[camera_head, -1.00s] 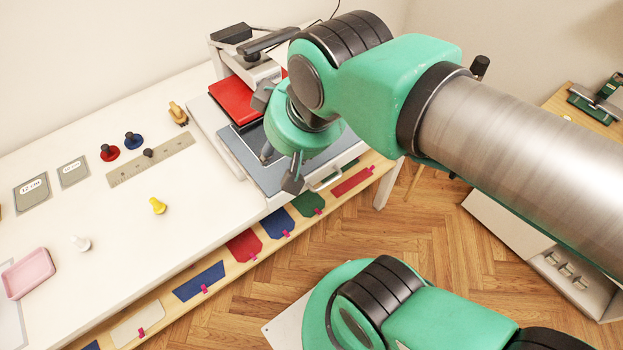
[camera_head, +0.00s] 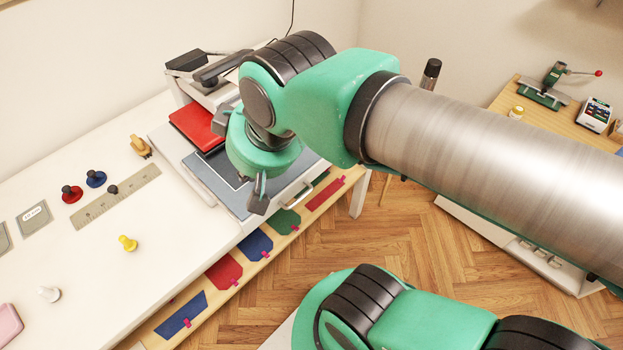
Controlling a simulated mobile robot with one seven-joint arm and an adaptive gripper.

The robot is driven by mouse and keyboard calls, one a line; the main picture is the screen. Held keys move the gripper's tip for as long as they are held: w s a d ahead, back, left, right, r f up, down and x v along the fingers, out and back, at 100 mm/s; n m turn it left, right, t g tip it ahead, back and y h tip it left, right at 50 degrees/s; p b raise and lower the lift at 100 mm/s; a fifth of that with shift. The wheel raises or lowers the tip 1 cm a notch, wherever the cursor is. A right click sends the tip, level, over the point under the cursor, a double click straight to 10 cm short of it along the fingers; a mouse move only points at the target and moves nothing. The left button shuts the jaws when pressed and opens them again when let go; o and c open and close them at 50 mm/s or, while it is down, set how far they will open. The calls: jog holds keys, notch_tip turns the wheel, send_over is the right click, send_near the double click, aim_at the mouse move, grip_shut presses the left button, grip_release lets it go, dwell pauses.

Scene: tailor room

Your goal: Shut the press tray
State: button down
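The press (camera_head: 211,73) stands at the back of the white table, with a dark lever on top. Its grey tray (camera_head: 211,180) is pulled out toward the front edge, with a metal handle (camera_head: 292,196) at its front right. A red pad (camera_head: 195,124) lies at the rear of the tray area. My gripper (camera_head: 258,190) hangs over the tray, left of the handle.
A ruler (camera_head: 118,196), a yellow peg (camera_head: 127,243) and red and blue knobs lie on the white table left of the press. Coloured cloth pieces line the wooden shelf (camera_head: 198,301) below. A side table (camera_head: 538,118) with tools stands at right. Floor between is clear.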

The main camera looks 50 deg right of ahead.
jog(key=w+d+f+m+y+p, duration=0.2)
jog(key=d+f+m+y, duration=0.2)
jog(key=d+f+m, duration=1.35)
jog(key=s+d+f+m+t+h+p, duration=0.1)
jog(key=s+d+m+t+h+p, duration=0.2)
jog(key=m, duration=1.5)
jog(key=s+d+h+p, duration=0.1)
jog(key=s+d+p, duration=0.3)
jog(key=s+d, duration=0.3)
jog(key=shift+s+d+f+t+p, duration=0.25)
jog(key=shift+f+t+p, duration=0.05)
jog(key=shift+f, duration=0.1)
jog(key=shift+w, duration=0.1)
jog(key=b, duration=0.4)
send_near(323, 170)
jog(key=shift+x, duration=2.5)
jog(key=shift+d, duration=0.1)
